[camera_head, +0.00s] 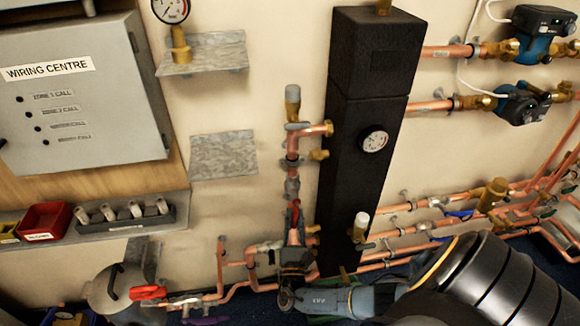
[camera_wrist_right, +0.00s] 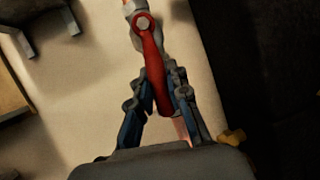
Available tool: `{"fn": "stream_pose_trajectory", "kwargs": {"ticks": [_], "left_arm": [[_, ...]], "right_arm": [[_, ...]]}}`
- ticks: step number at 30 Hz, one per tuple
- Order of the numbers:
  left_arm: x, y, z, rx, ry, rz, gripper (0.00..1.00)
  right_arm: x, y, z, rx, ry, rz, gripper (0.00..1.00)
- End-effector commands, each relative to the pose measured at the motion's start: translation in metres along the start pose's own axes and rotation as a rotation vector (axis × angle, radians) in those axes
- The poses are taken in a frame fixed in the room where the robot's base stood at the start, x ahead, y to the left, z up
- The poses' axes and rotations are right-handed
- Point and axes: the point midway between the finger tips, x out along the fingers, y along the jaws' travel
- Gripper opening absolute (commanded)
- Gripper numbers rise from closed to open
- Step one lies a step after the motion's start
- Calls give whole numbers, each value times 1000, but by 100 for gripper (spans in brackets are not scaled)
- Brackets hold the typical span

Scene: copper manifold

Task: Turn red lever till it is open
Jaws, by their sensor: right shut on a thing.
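The red lever (camera_head: 295,214) sits on the vertical copper pipe left of the tall black column. In the right wrist view the red lever (camera_wrist_right: 153,62) runs from a bolt at its top end down between my fingers. My right gripper (camera_head: 295,238) reaches it from below and is shut on its lower part. In the wrist view the fingers of the right gripper (camera_wrist_right: 162,82) lie on both sides of the handle. The lever is nearly in line with the pipe, slightly tilted in the wrist view. My left gripper does not show.
A tall black column (camera_head: 363,150) with a gauge stands just right of the lever. Copper pipes (camera_head: 405,235) run low to the right. Another red handle (camera_head: 147,292) is at the lower left. A grey wiring box (camera_head: 85,100) and a shelf with a red bin (camera_head: 43,221) are left.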

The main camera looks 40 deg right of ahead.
Motion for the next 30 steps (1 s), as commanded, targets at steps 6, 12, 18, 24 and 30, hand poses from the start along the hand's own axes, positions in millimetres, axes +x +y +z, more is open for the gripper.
{"fn": "stream_pose_trajectory", "kwargs": {"ticks": [6, 12, 18, 24, 30], "left_arm": [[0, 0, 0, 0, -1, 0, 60], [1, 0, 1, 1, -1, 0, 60], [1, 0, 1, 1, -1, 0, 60], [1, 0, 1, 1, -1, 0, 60], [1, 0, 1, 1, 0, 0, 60]], "right_arm": [[0, -6, -1, -86, -12, 36, 0], [0, -8, -1, -120, -17, 51, 0], [0, -9, -1, -129, -19, 54, 0], [0, -9, -1, -129, -19, 53, 0], [0, -9, -1, -127, -20, 53, 40]]}}
